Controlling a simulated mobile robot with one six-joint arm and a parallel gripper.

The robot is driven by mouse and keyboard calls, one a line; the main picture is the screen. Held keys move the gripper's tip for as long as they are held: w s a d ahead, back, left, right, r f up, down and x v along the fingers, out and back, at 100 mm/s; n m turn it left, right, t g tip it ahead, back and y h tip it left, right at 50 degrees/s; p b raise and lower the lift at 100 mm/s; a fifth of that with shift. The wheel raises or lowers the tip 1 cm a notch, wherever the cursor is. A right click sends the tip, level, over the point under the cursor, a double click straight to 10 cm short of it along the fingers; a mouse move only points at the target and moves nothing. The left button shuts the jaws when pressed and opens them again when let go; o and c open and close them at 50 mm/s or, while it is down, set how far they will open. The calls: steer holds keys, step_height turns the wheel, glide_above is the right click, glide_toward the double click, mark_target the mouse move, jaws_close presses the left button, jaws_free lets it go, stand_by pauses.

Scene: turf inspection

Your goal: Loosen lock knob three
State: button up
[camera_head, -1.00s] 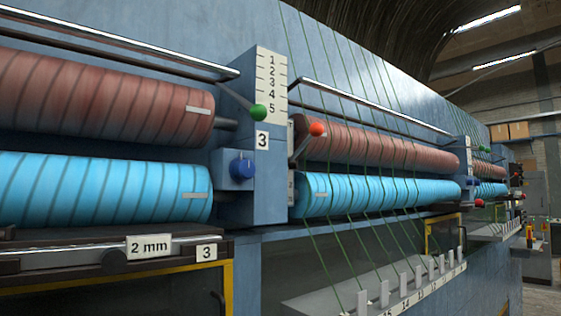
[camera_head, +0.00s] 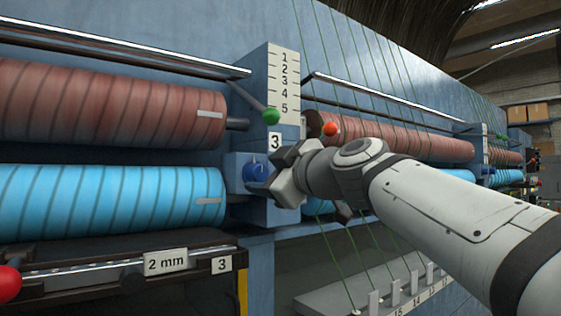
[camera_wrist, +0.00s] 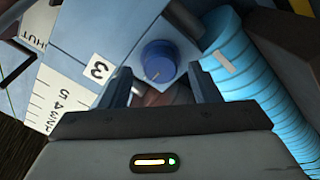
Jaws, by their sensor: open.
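The blue lock knob (camera_head: 256,170) sits on a blue box on the machine, below the white plate marked 3 (camera_head: 274,141). In the wrist view the knob (camera_wrist: 159,62) is round with a pointer line, and the 3 plate (camera_wrist: 97,67) is to its left. My gripper (camera_head: 276,174) is open right in front of the knob. In the wrist view its two fingers (camera_wrist: 160,80) point toward the knob, one on each side in the picture. I cannot tell whether they touch it.
A green-ball lever (camera_head: 271,116) and scale plate (camera_head: 284,84) are just above. An orange-red ball (camera_head: 330,129) is close to my wrist. Red-brown (camera_head: 100,105) and cyan rollers (camera_head: 100,200) lie left. A red ball (camera_head: 9,283) shows at lower left. Green yarns run behind my arm.

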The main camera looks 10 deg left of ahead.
steer(key=shift+x, duration=0.95)
steer(key=shift+c, duration=0.3)
steer(key=c, duration=0.9)
